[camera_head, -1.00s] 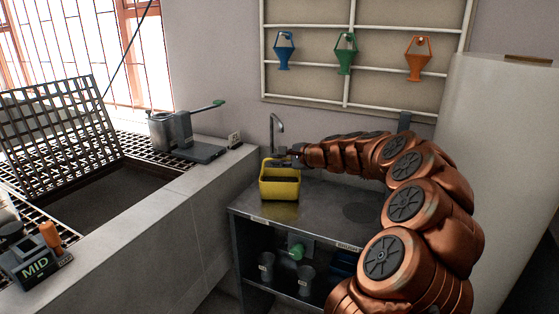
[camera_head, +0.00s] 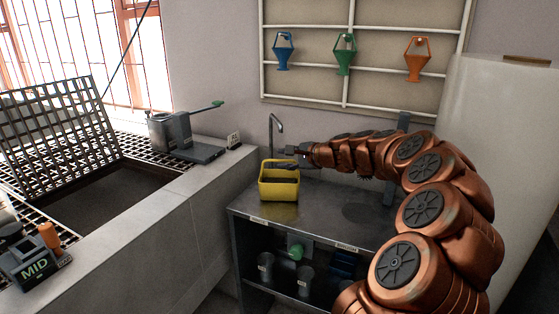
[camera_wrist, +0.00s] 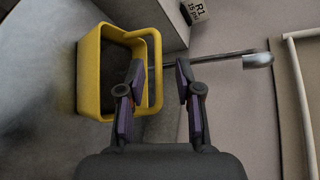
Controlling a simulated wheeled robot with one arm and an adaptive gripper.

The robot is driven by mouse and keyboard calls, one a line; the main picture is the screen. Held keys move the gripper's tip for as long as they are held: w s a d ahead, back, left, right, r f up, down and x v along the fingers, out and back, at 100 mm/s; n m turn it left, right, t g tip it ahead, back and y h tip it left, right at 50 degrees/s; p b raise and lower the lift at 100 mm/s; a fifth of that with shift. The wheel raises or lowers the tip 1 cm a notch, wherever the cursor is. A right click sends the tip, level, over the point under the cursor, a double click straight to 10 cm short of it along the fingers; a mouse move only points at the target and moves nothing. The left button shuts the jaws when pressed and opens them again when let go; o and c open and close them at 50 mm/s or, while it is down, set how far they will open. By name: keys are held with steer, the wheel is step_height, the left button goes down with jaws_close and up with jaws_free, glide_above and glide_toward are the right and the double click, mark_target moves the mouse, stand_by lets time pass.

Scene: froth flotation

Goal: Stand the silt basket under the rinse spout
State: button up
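The yellow silt basket (camera_head: 279,190) stands upright on the grey metal bench, just in front of the curved rinse spout (camera_head: 275,127). In the head view the spout's tip shows above the basket's back edge; I cannot tell whether it is directly over the opening. In the wrist view the basket (camera_wrist: 88,75) is at the left, and the spout pipe (camera_wrist: 257,61) runs across the upper right. My gripper (camera_wrist: 160,85) is open, its fingers apart on either side of the basket's yellow near bar. It shows small beside the basket's upper right in the head view (camera_head: 292,155).
The bench top (camera_head: 325,205) is clear right of the basket. Grey cups (camera_head: 304,281) stand on the shelf below. A concrete ledge (camera_head: 185,205) and open grate lie at left. Blue, green and orange holders (camera_head: 345,55) hang on the wall rack. A white tank (camera_head: 500,150) stands at right.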

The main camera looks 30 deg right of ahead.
steer(key=v, duration=0.9)
steer(key=s+a+f+n+g+y, duration=0.15)
steer(key=a+n, duration=0.25)
steer(key=a, duration=0.6)
steer(key=s+a+f+n+g+y, duration=0.1)
steer(key=a+f+n+g+y, duration=0.15)
steer(key=a, duration=0.75)
steer(key=s+a+f+n+g, duration=0.3)
steer(key=s+a+n+g, duration=0.3)
steer(key=a, duration=0.4)
steer(key=s+a+f+n+g+h, duration=0.1)
steer(key=s+a+f+n, duration=0.15)
steer(key=s, duration=0.35)
steer(key=s+a+f+n+g+h, duration=0.1)
steer(key=s+a+f+h, duration=0.15)
steer(key=s, duration=0.25)
steer(key=s+d+f+n+g+h, duration=0.2)
steer(key=s, duration=0.6)
steer(key=s+d+f+n+g+h, duration=0.1)
steer(key=s+d+f+n+g, duration=0.1)
steer(key=s, duration=0.7)
steer(key=shift+f+h, duration=0.35)
steer(key=shift+f, duration=0.4)
